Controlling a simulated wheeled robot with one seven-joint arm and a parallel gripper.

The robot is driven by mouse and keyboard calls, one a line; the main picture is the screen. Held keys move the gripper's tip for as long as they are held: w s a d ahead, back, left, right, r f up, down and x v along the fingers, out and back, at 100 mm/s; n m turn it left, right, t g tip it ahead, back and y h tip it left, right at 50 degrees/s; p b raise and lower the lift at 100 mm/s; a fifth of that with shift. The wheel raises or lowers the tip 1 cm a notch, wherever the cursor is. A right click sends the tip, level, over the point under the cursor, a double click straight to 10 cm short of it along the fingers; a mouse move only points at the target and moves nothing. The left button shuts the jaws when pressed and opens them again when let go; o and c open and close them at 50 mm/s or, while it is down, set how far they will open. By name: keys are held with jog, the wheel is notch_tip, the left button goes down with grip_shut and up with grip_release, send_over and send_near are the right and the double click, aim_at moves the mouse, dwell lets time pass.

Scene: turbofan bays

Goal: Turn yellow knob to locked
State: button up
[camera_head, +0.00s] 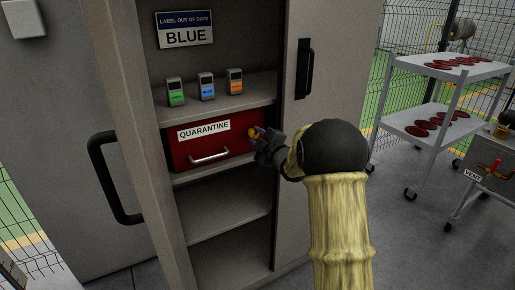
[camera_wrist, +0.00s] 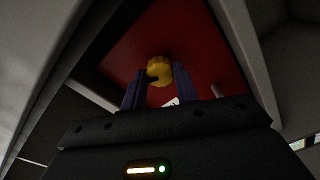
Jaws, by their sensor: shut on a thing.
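The yellow knob (camera_head: 253,133) is on the right part of the red drawer front labelled QUARANTINE (camera_head: 180,152), inside the open cabinet. In the wrist view the knob (camera_wrist: 160,70) shows between the two fingers, against the red face. My gripper (camera_head: 258,135) is at the knob, coming from the right, and is shut on it. In the wrist view the fingers of my gripper (camera_wrist: 157,88) stand on either side of the knob. The fingers and hand hide part of the knob, and I cannot read its lock marking.
The drawer has a silver handle (camera_head: 210,157) left of the knob. Small green, blue and orange tagged devices stand on the shelf above (camera_head: 250,92). A cabinet door with a black handle (camera_head: 303,68) is close on the right. A trolley (camera_head: 440,65) with red discs stands farther right.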

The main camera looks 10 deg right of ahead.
jog(key=n+b, duration=0.3)
jog(key=shift+f+b, duration=0.2)
jog(key=shift+b, duration=0.1)
jog(key=shift+r+n, duration=0.1)
jog(key=shift+n, duration=0.3)
jog(key=o, duration=1)
jog(key=shift+s, duration=0.1)
jog(key=p+v, duration=0.1)
jog(key=v, duration=1.6)
jog(key=shift+s+r, duration=0.15)
